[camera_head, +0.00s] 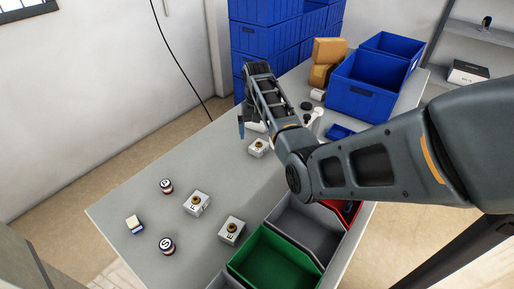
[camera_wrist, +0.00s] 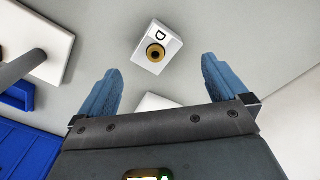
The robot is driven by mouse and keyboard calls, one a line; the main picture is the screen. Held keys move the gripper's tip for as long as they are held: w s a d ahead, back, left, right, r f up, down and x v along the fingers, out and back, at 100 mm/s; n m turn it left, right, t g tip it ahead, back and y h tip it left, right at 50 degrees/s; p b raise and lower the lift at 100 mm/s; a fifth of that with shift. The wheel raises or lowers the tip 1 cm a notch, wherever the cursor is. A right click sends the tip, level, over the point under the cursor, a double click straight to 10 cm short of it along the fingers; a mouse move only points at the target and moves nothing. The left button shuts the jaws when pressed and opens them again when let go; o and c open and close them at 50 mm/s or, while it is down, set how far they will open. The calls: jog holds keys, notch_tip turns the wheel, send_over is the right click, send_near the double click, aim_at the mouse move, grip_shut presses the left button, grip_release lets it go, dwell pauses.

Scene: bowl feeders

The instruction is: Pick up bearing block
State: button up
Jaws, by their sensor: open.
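Three pale grey bearing blocks with brass bearings on top stand on the table in the head view: one near my gripper (camera_head: 259,148), one marked F (camera_head: 196,204) and one marked E (camera_head: 231,231). In the wrist view a block marked D (camera_wrist: 150,66) lies beyond my fingertips, roughly centred between them. My gripper (camera_wrist: 160,66) is open, with two blue fingers apart and nothing between their tips. In the head view the gripper (camera_head: 244,130) is partly hidden by my arm, just left of the nearest block. A second pale object (camera_wrist: 157,102) shows partly behind the gripper's palm.
Round parts marked P (camera_head: 166,186) and S (camera_head: 167,245) and a small yellow-and-white block (camera_head: 134,225) lie on the grey table (camera_head: 125,195). Green (camera_head: 273,264) and grey bins line the front edge. Blue crates (camera_head: 365,88) stand at the back. The table's left middle is clear.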

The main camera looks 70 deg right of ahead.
aim_at(259, 143)
jog(key=f, duration=0.6)
jog(key=shift+s+f+p, duration=0.3)
jog(key=shift+s+p, duration=0.05)
jog(key=shift+c, duration=0.2)
jog(key=shift+d, duration=0.1)
jog(key=c, duration=1)
jog(key=shift+r, duration=0.1)
